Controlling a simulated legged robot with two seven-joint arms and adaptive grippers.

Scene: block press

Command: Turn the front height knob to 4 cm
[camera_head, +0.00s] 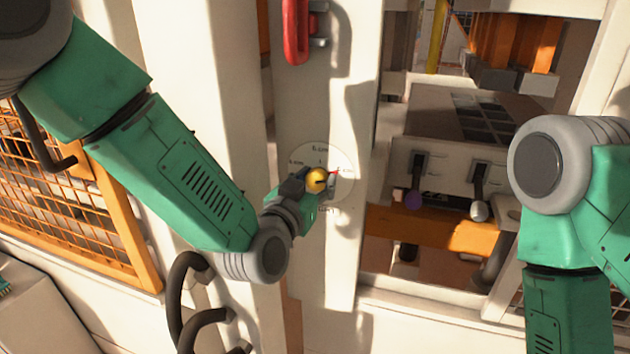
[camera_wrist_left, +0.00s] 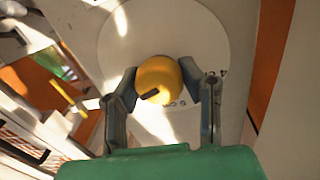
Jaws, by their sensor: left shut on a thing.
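The height knob (camera_head: 317,180) is a yellow ball at the middle of a pale round dial (camera_head: 336,158) on the white press post. Small cm labels ring the dial. A red pointer shows at the knob's right, toward a label that is too small to read surely. In the left wrist view the knob (camera_wrist_left: 160,80) sits between both fingers of my left gripper (camera_wrist_left: 165,95), which is shut on it. A dark mark shows on the knob's face. My left gripper (camera_head: 312,187) hides the lower left of the dial. My right gripper is out of view.
A red handle (camera_head: 296,32) is on the post above the dial. An orange mesh guard (camera_head: 75,200) stands at the left.

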